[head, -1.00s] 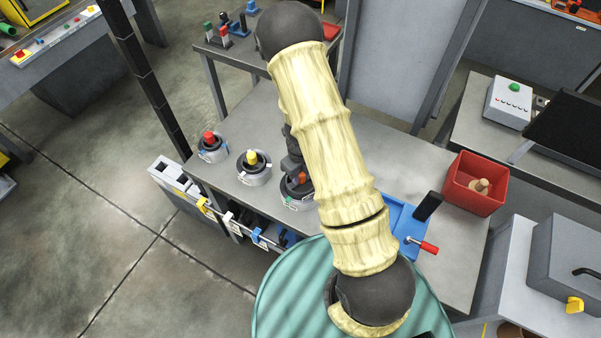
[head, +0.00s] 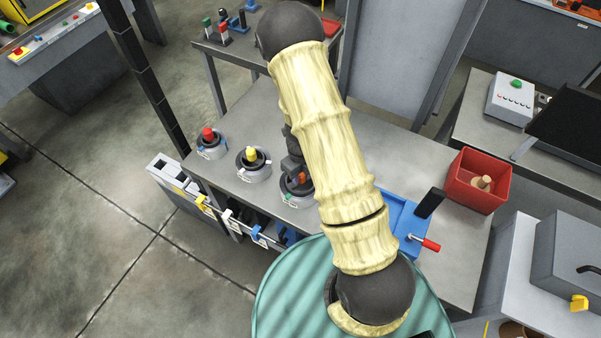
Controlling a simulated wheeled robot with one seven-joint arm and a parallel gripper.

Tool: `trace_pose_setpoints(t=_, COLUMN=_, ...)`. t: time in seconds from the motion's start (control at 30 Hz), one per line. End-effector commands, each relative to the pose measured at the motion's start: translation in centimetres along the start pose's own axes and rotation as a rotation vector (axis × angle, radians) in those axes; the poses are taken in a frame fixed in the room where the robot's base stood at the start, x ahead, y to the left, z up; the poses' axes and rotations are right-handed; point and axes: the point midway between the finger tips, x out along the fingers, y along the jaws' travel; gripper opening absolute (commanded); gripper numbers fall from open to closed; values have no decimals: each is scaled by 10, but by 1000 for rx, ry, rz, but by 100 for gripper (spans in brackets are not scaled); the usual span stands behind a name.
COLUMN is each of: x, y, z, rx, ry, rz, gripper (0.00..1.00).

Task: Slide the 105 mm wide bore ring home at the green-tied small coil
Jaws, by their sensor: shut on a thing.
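The green-tied small coil (head: 301,201) stands on the grey steel bench, partly hidden by my arm. It is grey with a white label and a green tie at its left. My gripper (head: 299,177) is over its middle, shut on an orange-red handle (head: 303,178). The handle seems to belong to the bore ring, whose dark rim (head: 291,189) shows at the coil's bore. My forearm and the gripper hide the far and right sides, so I cannot tell how deep or how level the ring sits.
A coil with a yellow knob (head: 253,168) and a blue-tied coil with a red knob (head: 209,147) stand to the left. A blue fixture (head: 399,208) with a red handle and a red bin (head: 476,183) are on the right. Coloured gauges hang along the bench's front edge.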

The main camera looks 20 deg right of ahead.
Motion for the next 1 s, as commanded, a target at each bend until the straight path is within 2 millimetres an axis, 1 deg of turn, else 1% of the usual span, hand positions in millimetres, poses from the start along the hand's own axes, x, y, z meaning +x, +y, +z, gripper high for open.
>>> trace_pose_setpoints(t=0.1, x=3, y=0, z=0, rx=0, ry=0, rz=0, gripper=3)
trace_pose_setpoints(t=0.13, x=3, y=0, z=0, rx=0, ry=0, rz=0, gripper=30)
trace_pose_setpoints(t=0.23, x=2, y=0, z=0, rx=0, ry=0, rz=0, gripper=50)
trace_pose_setpoints(t=0.27, x=2, y=0, z=0, rx=0, ry=0, rz=0, gripper=54)
trace_pose_setpoints(t=0.53, x=2, y=0, z=0, rx=0, ry=0, rz=0, gripper=54)
trace_pose_setpoints(t=0.67, x=-3, y=0, z=0, rx=-1, ry=-1, rz=-1, gripper=54)
trace_pose_setpoints(t=0.77, x=-14, y=0, z=1, rx=-1, ry=-2, rz=-2, gripper=54)
trace_pose_setpoints(t=0.87, x=-30, y=0, z=1, rx=-2, ry=-3, rz=-2, gripper=54)
trace_pose_setpoints(t=1.0, x=-56, y=1, z=1, rx=-3, ry=-3, rz=-2, gripper=54)
